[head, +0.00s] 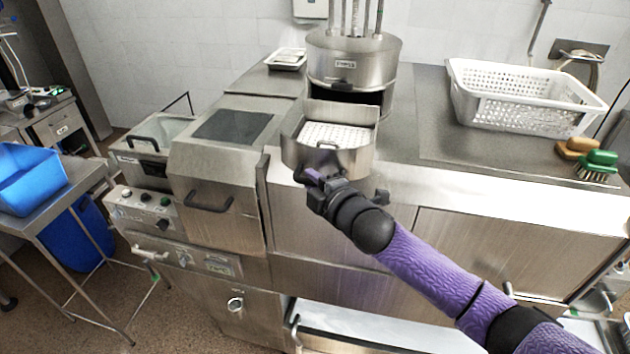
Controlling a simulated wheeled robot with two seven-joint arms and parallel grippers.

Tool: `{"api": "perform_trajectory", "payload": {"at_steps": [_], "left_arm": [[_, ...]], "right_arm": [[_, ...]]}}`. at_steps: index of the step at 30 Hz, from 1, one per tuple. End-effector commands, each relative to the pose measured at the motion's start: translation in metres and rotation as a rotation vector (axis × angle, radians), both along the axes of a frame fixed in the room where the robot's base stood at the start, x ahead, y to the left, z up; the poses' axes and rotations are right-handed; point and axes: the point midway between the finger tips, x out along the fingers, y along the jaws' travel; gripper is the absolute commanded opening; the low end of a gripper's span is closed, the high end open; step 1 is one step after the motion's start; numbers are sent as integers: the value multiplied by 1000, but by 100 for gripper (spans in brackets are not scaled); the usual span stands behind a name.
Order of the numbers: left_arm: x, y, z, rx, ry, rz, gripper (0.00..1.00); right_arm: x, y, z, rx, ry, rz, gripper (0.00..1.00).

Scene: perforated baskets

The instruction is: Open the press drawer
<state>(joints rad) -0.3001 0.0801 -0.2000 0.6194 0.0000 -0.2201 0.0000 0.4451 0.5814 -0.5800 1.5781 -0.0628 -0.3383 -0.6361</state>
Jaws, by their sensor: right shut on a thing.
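The press (355,58) is a round steel machine on the counter at the top middle of the head view. Its drawer (361,160) is pulled out towards me, and a white perforated basket (337,137) sits inside it. A dark opening shows in the press body behind the drawer. My right gripper (314,179) is at the drawer's front, shut on its handle, which is mostly hidden by the fingers. My left gripper is not in view.
A white perforated basket (525,112) stands on the counter at the right. A green brush (598,165) and a tan brush (577,148) lie near it. A fryer-like unit (215,205) stands left of the drawer. A blue bin (40,185) rests on a side table.

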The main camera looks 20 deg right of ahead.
Motion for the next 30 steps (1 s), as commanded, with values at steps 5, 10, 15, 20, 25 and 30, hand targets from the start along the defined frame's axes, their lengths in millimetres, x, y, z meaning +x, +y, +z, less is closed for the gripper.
{"api": "perform_trajectory", "payload": {"at_steps": [5,10,15,20,25,30], "left_arm": [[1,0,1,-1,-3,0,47],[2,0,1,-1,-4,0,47],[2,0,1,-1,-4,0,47],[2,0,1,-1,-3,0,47],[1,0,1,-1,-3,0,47],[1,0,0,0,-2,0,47]], "right_arm": [[0,0,-1,0,2,0,0],[-1,1,-2,0,3,1,0],[-1,1,-2,1,4,2,25],[-1,1,-1,1,3,2,55],[-1,0,-1,1,1,2,55],[-6,-2,-1,1,2,0,55]]}}
